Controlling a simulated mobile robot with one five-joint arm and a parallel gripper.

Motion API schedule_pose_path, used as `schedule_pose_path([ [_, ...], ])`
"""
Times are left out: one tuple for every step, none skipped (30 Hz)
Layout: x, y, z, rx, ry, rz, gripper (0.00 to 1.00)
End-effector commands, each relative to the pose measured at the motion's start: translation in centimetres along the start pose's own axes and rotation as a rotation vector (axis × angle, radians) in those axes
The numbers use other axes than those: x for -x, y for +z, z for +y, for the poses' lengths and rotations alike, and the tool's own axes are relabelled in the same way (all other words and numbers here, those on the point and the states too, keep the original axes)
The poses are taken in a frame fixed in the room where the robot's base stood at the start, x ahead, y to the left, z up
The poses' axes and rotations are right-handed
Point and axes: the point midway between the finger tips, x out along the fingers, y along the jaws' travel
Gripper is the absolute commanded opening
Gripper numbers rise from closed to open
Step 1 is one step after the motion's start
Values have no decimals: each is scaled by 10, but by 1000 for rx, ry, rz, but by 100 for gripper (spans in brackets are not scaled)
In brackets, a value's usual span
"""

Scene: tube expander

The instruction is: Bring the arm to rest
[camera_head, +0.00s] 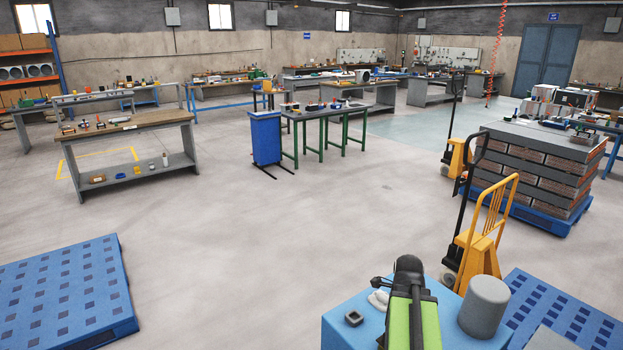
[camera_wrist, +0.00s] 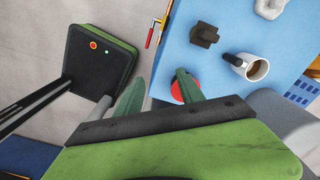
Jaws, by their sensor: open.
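My arm (camera_head: 412,315) shows in the head view at the bottom, green and black, raised above the near blue table. My gripper (camera_wrist: 160,78) is open in the wrist view, its two green fingers apart with nothing between them. It points down over the left edge of the blue table (camera_wrist: 215,85). A red round thing (camera_wrist: 177,91) lies partly hidden behind the right finger. The fingers hold nothing that I can see.
On the blue table are a mug (camera_wrist: 248,67), a dark block (camera_wrist: 204,34) and a red-handled tool (camera_wrist: 152,33) at its edge. The head view shows a grey cylinder (camera_head: 485,306), a yellow pallet jack (camera_head: 482,240) and a blue pallet (camera_head: 65,292). The middle floor is clear.

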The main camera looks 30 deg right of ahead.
Motion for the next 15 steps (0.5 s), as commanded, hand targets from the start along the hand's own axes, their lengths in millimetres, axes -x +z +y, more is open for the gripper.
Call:
schedule_pose_path([
  [0, 46, 10, 127, 0, 0, 45],
  [0, 70, 17, 207, 0, 0, 45],
  [0, 102, 28, 320, 0, 0, 45],
  [0, 125, 37, 406, 0, 0, 45],
  [0, 146, 46, 491, 0, 0, 45],
  [0, 171, 60, 604, 0, 0, 45],
  [0, 189, 70, 687, 0, 0, 45],
  [0, 205, 80, 768, 0, 0, 45],
  [0, 224, 94, 874, 0, 0, 45],
  [0, 237, 104, 952, 0, 0, 45],
  [0, 250, 114, 1032, 0, 0, 45],
  [0, 266, 127, 1140, 0, 0, 45],
  [0, 276, 137, 1225, 0, 0, 45],
  [0, 287, 148, 1313, 0, 0, 45],
  [0, 299, 160, 1432, 0, 0, 45],
])
